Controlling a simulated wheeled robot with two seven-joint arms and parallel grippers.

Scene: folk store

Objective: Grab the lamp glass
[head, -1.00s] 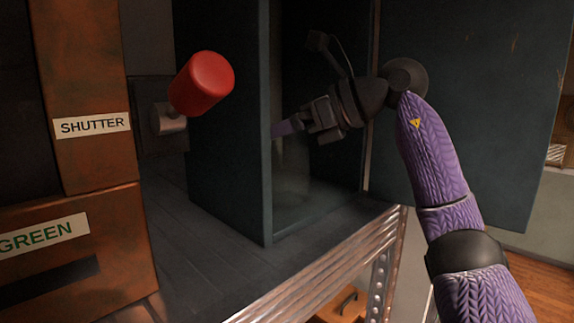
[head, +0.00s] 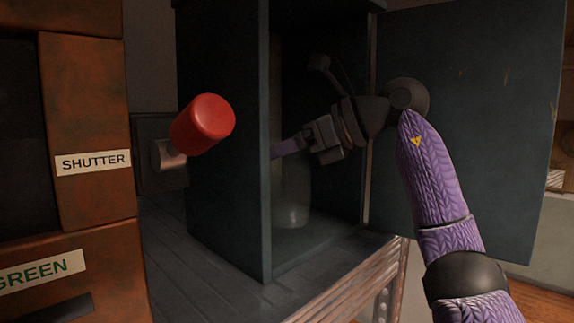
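A dim, translucent glass (head: 292,198), which looks like the lamp glass, stands inside a dark blue-green cabinet (head: 228,170) whose door (head: 465,130) is open to the right. My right gripper (head: 285,148) reaches into the cabinet from the right, its visible finger level with the upper part of the glass. The cabinet's front edge hides the fingertips, so I cannot tell whether they touch the glass or how far apart they are. My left gripper is not in view.
A red-capped lever (head: 203,122) sticks out left of the cabinet. A rusty panel with a SHUTTER label (head: 93,162) and a GREEN label (head: 40,271) fills the left side. The cabinet stands on a grey plank surface (head: 215,268) with a metal edge.

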